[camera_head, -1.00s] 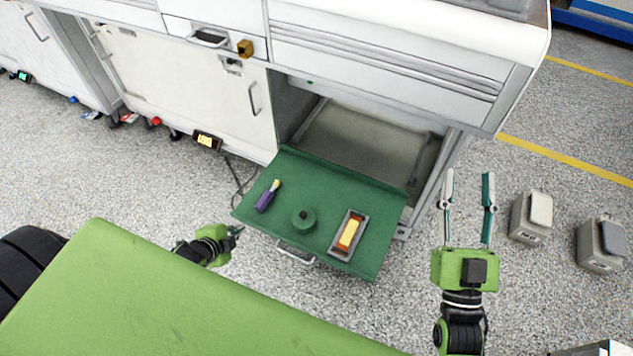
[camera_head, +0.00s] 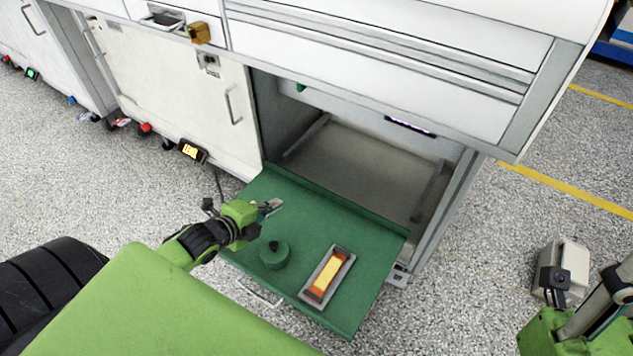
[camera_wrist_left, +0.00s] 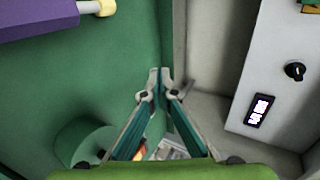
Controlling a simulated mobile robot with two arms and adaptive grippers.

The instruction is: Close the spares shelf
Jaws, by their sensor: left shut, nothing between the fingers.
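The green spares shelf (camera_head: 348,312) is pulled out from the open bay (camera_head: 365,165) under the bench. Its wire handle (camera_head: 260,293) is on the front edge. On the shelf are a round green piece (camera_head: 274,254) with a dark knob and a grey tray (camera_head: 327,276) with a yellow and orange block. A purple-handled tool (camera_wrist_left: 45,18) shows in the left wrist view; the arm hides it in the head view. My left gripper (camera_head: 272,207) is shut and empty over the shelf's left part. My right gripper (camera_head: 592,308) is partly cut off at the lower right.
A closed white cabinet door (camera_head: 185,95) stands left of the bay, with white drawers (camera_head: 400,55) above. A grey box (camera_head: 568,262) stands on the floor at right. Floor between shelf and box is clear.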

